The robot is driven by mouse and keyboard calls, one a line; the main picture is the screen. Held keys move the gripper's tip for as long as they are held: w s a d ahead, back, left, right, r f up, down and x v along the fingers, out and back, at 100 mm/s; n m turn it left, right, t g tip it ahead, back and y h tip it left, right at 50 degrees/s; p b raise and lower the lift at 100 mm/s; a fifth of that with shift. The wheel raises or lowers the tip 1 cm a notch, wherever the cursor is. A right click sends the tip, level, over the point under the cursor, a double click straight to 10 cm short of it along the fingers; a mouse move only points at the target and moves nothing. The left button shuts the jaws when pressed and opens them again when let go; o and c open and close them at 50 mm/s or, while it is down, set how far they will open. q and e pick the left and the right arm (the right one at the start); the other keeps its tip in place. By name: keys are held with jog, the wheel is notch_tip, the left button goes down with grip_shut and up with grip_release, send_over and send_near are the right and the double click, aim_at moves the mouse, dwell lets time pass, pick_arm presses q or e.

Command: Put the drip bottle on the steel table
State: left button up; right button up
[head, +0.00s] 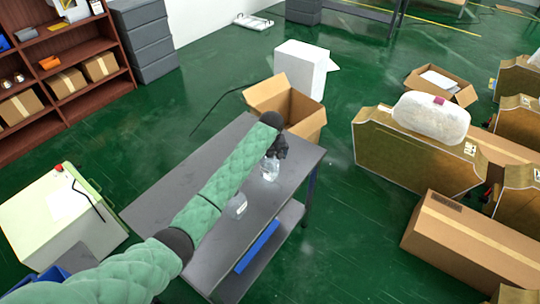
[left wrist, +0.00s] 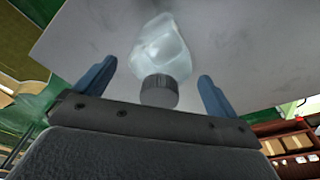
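A clear bottle (head: 270,168) stands on the grey steel table (head: 180,185), just below my left gripper (head: 279,148). In the left wrist view, a clear bottle (left wrist: 160,48) with a dark ribbed cap shows between and beyond the two blue fingers of my left gripper (left wrist: 157,74). The fingers are spread apart, with a gap on each side of the cap. The steel table top (left wrist: 90,35) is behind the bottle. A second clear item (head: 236,207) is on the table, partly hidden by my left arm; I cannot tell which is the drip bottle. My right gripper is out of view.
An open cardboard box (head: 290,108) stands on the floor behind the table. A blue item (head: 257,246) is on the table's lower shelf. A white cabinet (head: 55,215) stands to the left. Several cartons (head: 460,243) are on the right. Green floor lies free between.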

pick_arm(q)
jog(key=shift+r+b, duration=0.3)
jog(key=shift+r, duration=0.3)
jog(key=r, duration=0.1)
jog(key=r+b, duration=0.1)
jog(key=r, duration=0.2)
jog(key=shift+s+d+r+b, duration=0.1)
jog(key=shift+s+r+b, duration=0.1)
jog(key=shift+s+b, duration=0.15)
jog(key=r, duration=0.1)
jog(key=r+b, duration=0.1)
jog(key=r, duration=0.3)
jog(key=shift+s+r, duration=0.15)
jog(key=shift+s, duration=0.25)
jog(key=shift+s+r, duration=0.1)
jog(key=shift+r, duration=0.5)
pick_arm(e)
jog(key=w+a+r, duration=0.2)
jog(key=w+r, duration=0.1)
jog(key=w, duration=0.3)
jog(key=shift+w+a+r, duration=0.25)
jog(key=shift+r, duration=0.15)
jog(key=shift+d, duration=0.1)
